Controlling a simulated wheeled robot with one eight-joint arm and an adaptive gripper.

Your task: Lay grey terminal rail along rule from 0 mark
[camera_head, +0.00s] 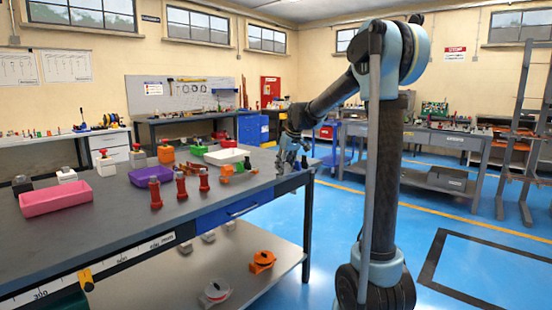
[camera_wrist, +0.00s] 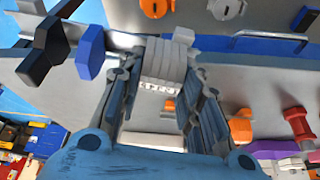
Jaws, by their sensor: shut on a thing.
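My gripper (camera_head: 292,158) is at the far right end of the workbench, over or near its corner, in the head view. In the wrist view my gripper (camera_wrist: 160,105) is shut on a grey ribbed piece, the terminal rail (camera_wrist: 168,58), with a row of small dark marks along its lower edge. In the head view the rail is too small to make out at the gripper. The white rule (camera_head: 125,259) runs along the bench's front edge, with a yellow slider (camera_head: 86,279) on it. I cannot make out its 0 mark.
The bench (camera_head: 110,220) holds a pink tray (camera_head: 55,198), a purple tray (camera_head: 150,174), a green tray (camera_head: 188,169) and red posts (camera_head: 180,186). Orange pieces (camera_head: 227,170) lie near my gripper. The front strip of bench at left is clear. A lower shelf (camera_head: 200,270) bears orange and grey parts.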

